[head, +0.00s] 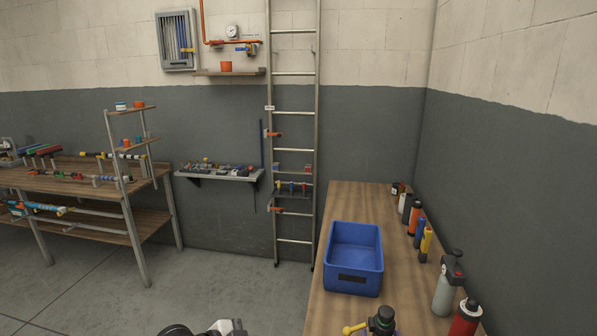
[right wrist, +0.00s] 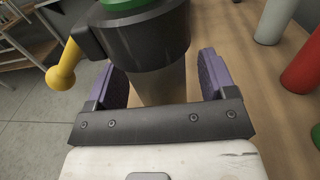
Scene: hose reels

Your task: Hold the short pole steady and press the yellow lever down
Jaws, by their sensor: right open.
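The short pole (right wrist: 163,86) is a grey-brown upright post in the right wrist view, seen from above. A black collar (right wrist: 145,45) with a green cap (right wrist: 124,4) sits on its top; the collar also shows at the bottom edge of the head view (head: 382,322). The yellow lever (right wrist: 62,78) sticks out from the collar's left side, with a round knob at its end, and shows in the head view (head: 355,328). My right gripper (right wrist: 160,68) is open, its purple fingers on either side of the pole below the collar, with gaps showing.
The pole stands on a wooden bench (head: 335,205). A blue bin (head: 352,285) stands behind it. A grey bottle (head: 448,288), a red canister (head: 466,318) and several other bottles line the right wall side. A ladder (head: 294,115) leans at the back wall. The floor left of the bench is clear.

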